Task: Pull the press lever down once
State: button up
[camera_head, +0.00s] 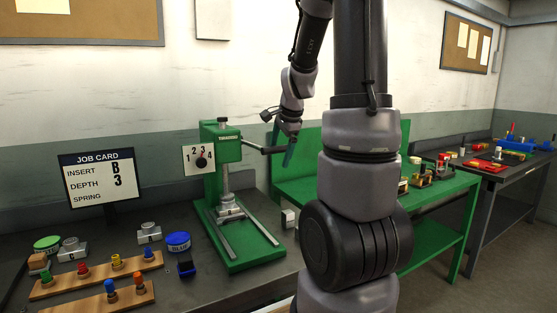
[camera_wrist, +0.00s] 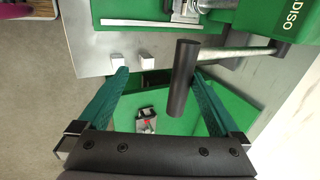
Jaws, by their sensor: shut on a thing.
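The green press (camera_head: 228,190) stands on the dark bench at centre left. Its lever (camera_head: 255,146) sticks out to the right from the press head, near horizontal and tilting slightly down. My gripper (camera_head: 289,152) is at the lever's outer end. In the wrist view the black lever handle (camera_wrist: 183,85) lies between the green fingers of my gripper (camera_wrist: 160,76), close against the right finger. A metal ram and insert stand under the press head. The dial (camera_head: 201,160) is numbered 1 to 4.
A job card (camera_head: 99,180) reads insert B, depth 3. Coloured pegs in wooden racks (camera_head: 97,276), metal blocks and a blue tin (camera_head: 178,242) lie left of the press. A green bench (camera_head: 440,208) stands right. My arm hides part of it.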

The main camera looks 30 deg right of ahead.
jog(key=v, duration=0.7)
jog(key=shift+s, duration=0.35)
jog(key=shift+w+d+r, duration=0.1)
jog(key=shift+r, duration=0.05)
jog(key=c, duration=0.6)
jog(key=shift+w+r+n, duration=0.2)
jog(key=shift+r+n, duration=0.05)
jog(key=shift+n, duration=0.25)
grip_shut()
jog(key=w+r+n+g, duration=0.1)
jog(key=w+r+n, duration=0.2)
jog(key=r+n, duration=0.35)
jog(key=w+r+n+g, duration=0.1)
jog(key=w+r+n, duration=0.25)
jog(key=n, duration=0.65)
jog(key=shift+n, duration=0.25)
jog(key=x, duration=0.3)
jog(key=s+x, duration=0.1)
jog(key=x, duration=0.3)
jog(key=s+x, duration=0.1)
jog(key=x, duration=0.3)
jog(key=shift+f, duration=0.5)
jog(key=shift+s+f, duration=0.35)
jog(key=shift+f, duration=0.3)
